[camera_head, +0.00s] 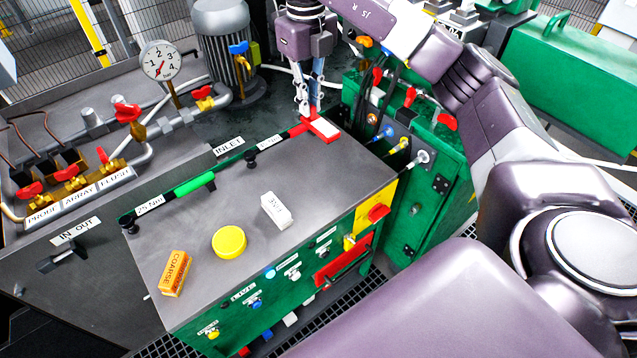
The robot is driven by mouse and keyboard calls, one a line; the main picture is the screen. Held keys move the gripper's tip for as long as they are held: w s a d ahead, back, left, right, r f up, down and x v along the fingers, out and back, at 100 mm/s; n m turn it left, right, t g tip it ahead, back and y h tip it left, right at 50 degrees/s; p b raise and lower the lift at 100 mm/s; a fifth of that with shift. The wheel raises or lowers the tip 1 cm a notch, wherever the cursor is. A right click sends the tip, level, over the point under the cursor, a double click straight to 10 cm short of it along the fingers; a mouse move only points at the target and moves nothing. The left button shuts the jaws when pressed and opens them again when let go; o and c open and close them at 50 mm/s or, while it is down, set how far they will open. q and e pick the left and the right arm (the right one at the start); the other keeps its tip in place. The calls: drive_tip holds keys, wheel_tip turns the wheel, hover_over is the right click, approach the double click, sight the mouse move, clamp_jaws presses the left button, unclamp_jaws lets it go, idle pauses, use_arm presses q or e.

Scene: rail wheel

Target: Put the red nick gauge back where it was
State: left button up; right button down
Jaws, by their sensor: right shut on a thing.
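The red nick gauge (322,128), a red piece with a white plate, is at the back right corner of the grey bench top (215,285). My right gripper (309,108) points down from above and is shut on it. The fingers hide part of the gauge, and I cannot tell whether it touches the bench. A red bar at its left reaches toward a small label (270,140) on the back edge, too small to read surely. My left gripper is not in view.
On the bench lie a yellow disc (229,242), an orange COARSE block (175,272) and a white block (276,210). A green-handled tool (195,184) lies along the back edge by the 25 Nm label. A pressure gauge (161,60) and red-handled valves stand behind left.

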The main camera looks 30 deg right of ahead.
wheel_tip(320, 180, down, 20)
drive_tip(key=p, duration=0.3)
drive_tip(key=shift+a+r+p, duration=0.1)
drive_tip(key=shift+r+p, duration=0.05)
drive_tip(key=shift+p, duration=0.15)
drive_tip(key=c, duration=2)
unclamp_jaws()
wheel_tip(320, 180, up, 12)
drive_tip(key=b, duration=0.3)
